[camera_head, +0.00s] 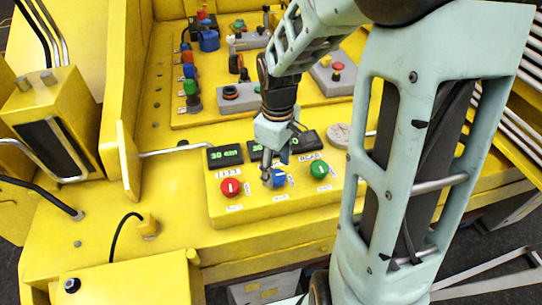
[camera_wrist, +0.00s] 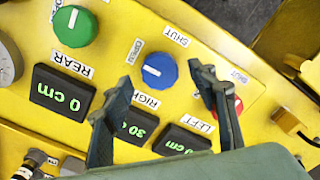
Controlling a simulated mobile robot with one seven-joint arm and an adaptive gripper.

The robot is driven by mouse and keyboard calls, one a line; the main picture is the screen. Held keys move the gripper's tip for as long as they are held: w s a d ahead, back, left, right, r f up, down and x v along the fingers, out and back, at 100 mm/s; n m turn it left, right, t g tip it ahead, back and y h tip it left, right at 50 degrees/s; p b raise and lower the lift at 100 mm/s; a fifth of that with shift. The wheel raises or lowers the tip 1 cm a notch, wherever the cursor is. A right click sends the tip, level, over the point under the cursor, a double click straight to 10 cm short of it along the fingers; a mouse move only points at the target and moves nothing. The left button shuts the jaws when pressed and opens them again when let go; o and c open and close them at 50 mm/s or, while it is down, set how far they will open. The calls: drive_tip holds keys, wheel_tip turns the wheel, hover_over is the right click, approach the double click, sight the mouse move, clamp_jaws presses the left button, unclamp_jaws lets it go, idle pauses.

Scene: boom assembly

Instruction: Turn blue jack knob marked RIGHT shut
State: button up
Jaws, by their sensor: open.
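The blue knob (camera_head: 279,181) sits between a red and a green knob on the yellow control panel. In the wrist view the blue knob (camera_wrist: 161,72) has a white mark on its left half. Its OPEN label (camera_wrist: 138,51) is at upper left, its SHUT label (camera_wrist: 176,36) at upper right, and the RIGHT label (camera_wrist: 146,99) below it. My gripper (camera_wrist: 160,75) is open, with one finger on each side of the blue knob and visible gaps between. In the head view my gripper (camera_head: 270,172) points down over the knob and partly hides it; the height gap is unclear.
The red knob (camera_head: 231,187) is close on the left, partly behind a finger in the wrist view. The green knob (camera_head: 319,170) is on the right. Displays, including the REAR display (camera_wrist: 63,93) reading 0 cm, line the panel. A round gauge (camera_head: 339,135) stands behind.

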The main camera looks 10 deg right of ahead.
sight(276, 179)
drive_tip(key=shift+f, duration=1.2)
drive_tip(key=c, duration=1.2)
